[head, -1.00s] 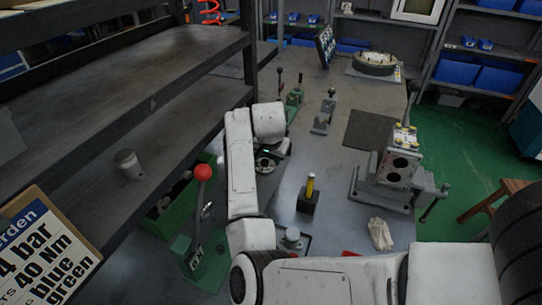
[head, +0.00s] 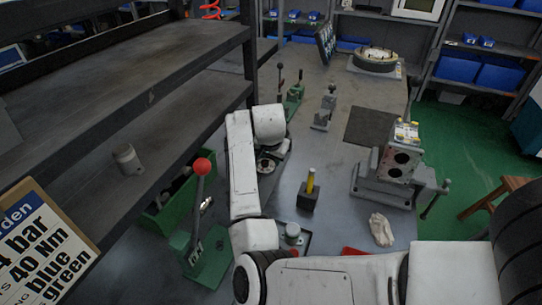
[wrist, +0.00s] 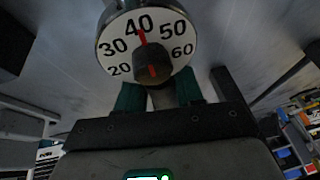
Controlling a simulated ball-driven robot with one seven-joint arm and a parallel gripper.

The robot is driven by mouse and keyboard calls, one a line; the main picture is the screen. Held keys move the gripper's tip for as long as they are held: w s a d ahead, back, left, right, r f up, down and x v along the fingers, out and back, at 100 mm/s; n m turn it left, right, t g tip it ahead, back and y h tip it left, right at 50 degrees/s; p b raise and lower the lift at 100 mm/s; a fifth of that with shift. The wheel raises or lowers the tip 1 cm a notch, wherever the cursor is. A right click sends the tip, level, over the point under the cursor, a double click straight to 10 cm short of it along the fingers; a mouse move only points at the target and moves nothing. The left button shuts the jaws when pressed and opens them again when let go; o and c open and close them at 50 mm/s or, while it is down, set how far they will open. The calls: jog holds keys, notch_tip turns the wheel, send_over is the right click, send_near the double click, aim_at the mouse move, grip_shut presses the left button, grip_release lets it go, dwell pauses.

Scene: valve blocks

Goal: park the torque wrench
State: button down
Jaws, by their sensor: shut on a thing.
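In the wrist view my gripper (wrist: 160,95) is shut, its two green fingers on either side of a dark stem below a round dial. I take this to be the torque wrench (wrist: 112,48). Its white face reads 20 to 60, and the red pointer stands at about 40. In the head view my arm reaches over the bench and hides most of the gripper and the wrench. Where the wrench's far end is, and whether it touches anything, I cannot tell.
A red-knobbed lever stand (head: 202,167), a black block with a yellow-handled tool (head: 308,196) and a grey valve block in a vise (head: 398,165) surround my arm. Dark shelves (head: 190,60) rise at left. A dark mat (head: 369,126) lies clear. A white cloth (head: 381,229) lies in front.

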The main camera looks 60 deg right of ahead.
jog(key=shift+f+b, duration=0.4)
jog(key=shift+f, duration=0.55)
jog(key=c, duration=1.1)
grip_release()
jog(key=o, duration=0.5)
jog(key=shift+f, duration=0.1)
jog(key=shift+c, duration=0.2)
jog(key=v, duration=1.1)
